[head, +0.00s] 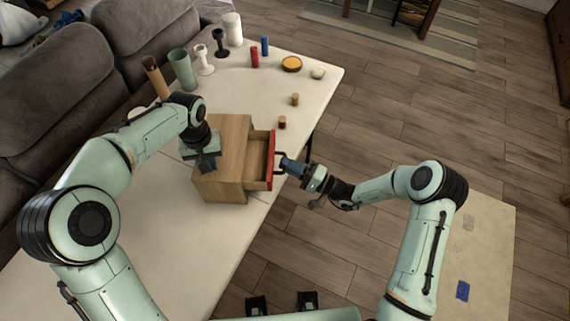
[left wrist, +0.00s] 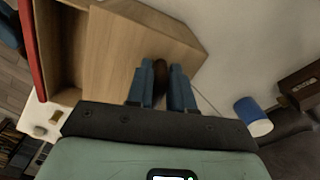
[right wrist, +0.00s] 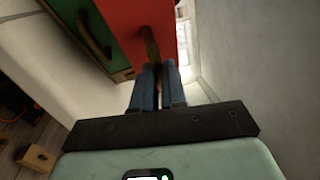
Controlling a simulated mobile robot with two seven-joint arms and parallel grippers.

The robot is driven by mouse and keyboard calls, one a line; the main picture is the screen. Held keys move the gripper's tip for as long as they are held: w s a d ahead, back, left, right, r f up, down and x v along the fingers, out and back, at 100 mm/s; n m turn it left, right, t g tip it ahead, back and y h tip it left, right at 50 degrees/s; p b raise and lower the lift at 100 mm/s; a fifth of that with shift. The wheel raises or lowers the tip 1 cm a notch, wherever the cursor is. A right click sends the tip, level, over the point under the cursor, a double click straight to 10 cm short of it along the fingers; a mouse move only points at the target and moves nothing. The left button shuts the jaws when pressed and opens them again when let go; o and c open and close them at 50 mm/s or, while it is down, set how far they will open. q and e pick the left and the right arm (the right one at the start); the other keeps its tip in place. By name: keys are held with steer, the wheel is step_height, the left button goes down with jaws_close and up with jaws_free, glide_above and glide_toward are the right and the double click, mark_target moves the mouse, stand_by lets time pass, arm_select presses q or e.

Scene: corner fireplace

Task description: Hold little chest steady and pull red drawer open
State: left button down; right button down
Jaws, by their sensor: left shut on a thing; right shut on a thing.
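The little wooden chest (head: 232,145) stands on the white table near its right edge. Its red drawer (head: 271,160) is out, with the open inside showing behind the red front. My left gripper (head: 206,162) is at the chest's left part; in the left wrist view its blue fingers are shut on a dark brown knob (left wrist: 160,88) on the wood. My right gripper (head: 284,163) is at the red front; in the right wrist view its fingers are shut on the red drawer's handle (right wrist: 150,45). A green drawer front (right wrist: 72,15) with its own handle shows beside it.
On the white table (head: 315,85), several cups, candlesticks and small blocks stand towards the back, with an orange bowl (head: 292,64). A grey sofa (head: 60,95) lines the left side. Open wooden floor lies right of the table. A lower pale surface (head: 490,235) is at right.

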steer(key=c, duration=1.2)
jaws_free()
steer(key=v, duration=1.2)
steer(key=shift+s, duration=0.1)
arm_select(q)
steer(key=c, duration=0.9)
jaws_free()
steer(key=o, duration=0.5)
steer(key=shift+o, duration=0.2)
